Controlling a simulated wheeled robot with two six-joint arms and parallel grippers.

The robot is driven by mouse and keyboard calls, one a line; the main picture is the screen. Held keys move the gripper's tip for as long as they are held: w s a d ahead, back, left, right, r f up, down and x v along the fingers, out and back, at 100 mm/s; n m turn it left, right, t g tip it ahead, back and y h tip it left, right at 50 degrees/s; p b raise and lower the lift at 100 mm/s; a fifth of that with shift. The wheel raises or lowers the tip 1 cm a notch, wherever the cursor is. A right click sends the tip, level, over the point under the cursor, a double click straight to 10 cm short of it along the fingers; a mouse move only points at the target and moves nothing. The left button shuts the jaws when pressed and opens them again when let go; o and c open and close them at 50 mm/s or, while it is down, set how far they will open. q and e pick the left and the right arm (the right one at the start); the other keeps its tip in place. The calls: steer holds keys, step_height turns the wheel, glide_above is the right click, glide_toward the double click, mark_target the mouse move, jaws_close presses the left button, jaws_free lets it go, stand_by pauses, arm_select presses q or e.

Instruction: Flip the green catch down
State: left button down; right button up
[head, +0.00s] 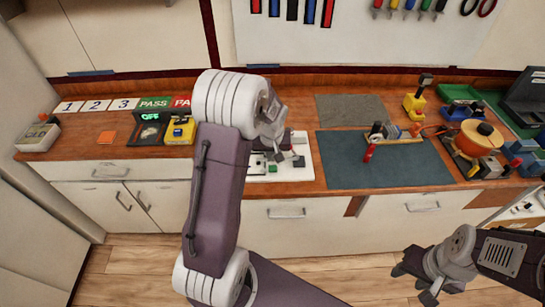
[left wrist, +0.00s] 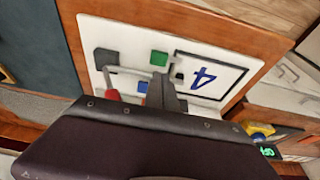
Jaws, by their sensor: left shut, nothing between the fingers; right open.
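The green catch (left wrist: 159,58) is a small block on a white board (left wrist: 200,35) in the left wrist view. In the head view the green catch (head: 272,168) shows small below my left wrist. My left gripper (left wrist: 163,85) is shut and empty over the board, its tips close to the green catch. I cannot tell whether they touch it. My left arm hides part of the board in the head view. My right gripper (head: 425,280) is open and empty, low at the right, away from the counter.
Near the green catch on the board are a dark block (left wrist: 105,57), a red piece (left wrist: 113,95), a blue block (left wrist: 143,87) and a framed 4 (left wrist: 205,75). A dark mat (head: 390,170) lies right of the board. A yellow box (head: 180,131) stands to its left.

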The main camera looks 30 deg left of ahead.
arm_select(q)
steer(key=v, duration=1)
steer(key=shift+d, duration=0.15)
steer(key=shift+f, duration=0.1)
